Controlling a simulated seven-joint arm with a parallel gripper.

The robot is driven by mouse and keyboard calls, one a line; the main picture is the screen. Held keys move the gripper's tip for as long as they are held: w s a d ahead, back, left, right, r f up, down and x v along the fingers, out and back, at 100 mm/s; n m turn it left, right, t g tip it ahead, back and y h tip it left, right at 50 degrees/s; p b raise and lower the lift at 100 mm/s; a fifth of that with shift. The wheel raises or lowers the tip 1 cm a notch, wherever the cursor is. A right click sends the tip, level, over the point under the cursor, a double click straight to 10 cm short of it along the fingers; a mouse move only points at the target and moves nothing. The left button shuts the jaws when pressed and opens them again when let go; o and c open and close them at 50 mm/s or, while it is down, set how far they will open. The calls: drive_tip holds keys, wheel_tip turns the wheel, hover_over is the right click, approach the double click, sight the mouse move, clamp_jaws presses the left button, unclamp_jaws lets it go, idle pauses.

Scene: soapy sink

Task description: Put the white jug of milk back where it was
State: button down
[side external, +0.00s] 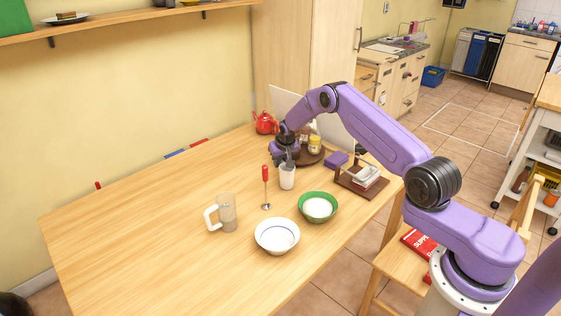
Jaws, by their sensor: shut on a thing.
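A small white jug (287,178) is at the back middle of the wooden table, directly under my gripper (287,161). My gripper points down from my purple arm and is shut on the jug's upper part. The jug is upright. I cannot tell whether its base touches the table. Its contents and the exact grip are hidden by the fingers and too small to make out.
A red-handled utensil (265,186) stands left of the jug. A clear mug (228,213), a white bowl (277,236) and a green bowl (318,207) stand nearer. A red teapot (265,122), jars and a brown rack (362,185) are behind and right. The table's left is clear.

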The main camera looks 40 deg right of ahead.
drive_tip(key=shift+f, duration=0.15)
drive_tip(key=c, duration=1)
unclamp_jaws()
